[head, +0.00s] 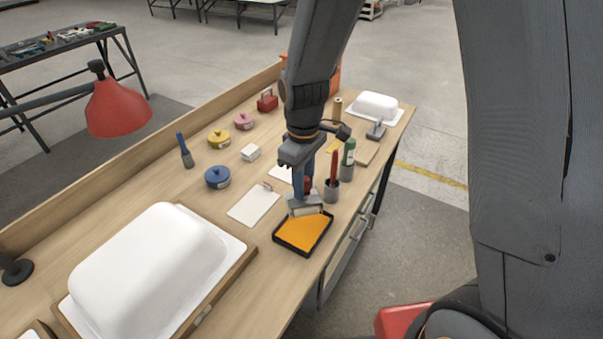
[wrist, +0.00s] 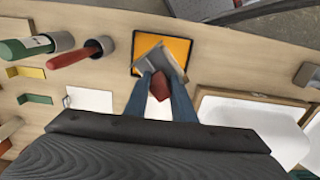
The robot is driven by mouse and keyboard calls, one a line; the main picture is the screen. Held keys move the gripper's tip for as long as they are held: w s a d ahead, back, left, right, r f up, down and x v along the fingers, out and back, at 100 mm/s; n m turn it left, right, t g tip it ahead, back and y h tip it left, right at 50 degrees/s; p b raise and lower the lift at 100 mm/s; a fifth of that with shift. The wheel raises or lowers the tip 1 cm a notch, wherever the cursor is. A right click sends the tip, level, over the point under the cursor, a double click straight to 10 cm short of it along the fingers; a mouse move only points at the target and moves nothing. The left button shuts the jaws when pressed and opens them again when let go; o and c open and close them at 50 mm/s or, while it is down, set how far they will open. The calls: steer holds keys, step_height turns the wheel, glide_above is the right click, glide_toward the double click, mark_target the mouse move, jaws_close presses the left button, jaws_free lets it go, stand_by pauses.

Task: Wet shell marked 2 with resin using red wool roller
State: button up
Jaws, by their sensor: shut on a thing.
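My gripper (head: 303,186) is shut on the red handle of a roller (head: 305,205); the handle also shows between the blue fingers in the wrist view (wrist: 160,87). The roller's grey frame and pale head point down at the far end of a black tray of orange resin (head: 303,232). I cannot tell whether the roller touches the resin. A large white shell (head: 150,262) sits on a wooden-edged board at the near left. A second white shell (head: 376,104) stands at the far end of the bench. No number is readable on either shell.
A red-handled tool (head: 334,168) and a green one (head: 349,152) stand in grey holders close beside my gripper. A red lamp (head: 118,106) overhangs the left side.

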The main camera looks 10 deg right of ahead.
mark_target(304, 202)
steer(key=shift+f+b, duration=2.55)
steer(key=shift+f, duration=0.6)
steer(key=shift+f+b, duration=0.45)
steer(key=shift+f, duration=0.85)
step_height(304, 202, up, 7)
steer(key=p, duration=0.5)
steer(key=shift+f+p, duration=0.15)
steer(key=shift+p, duration=0.25)
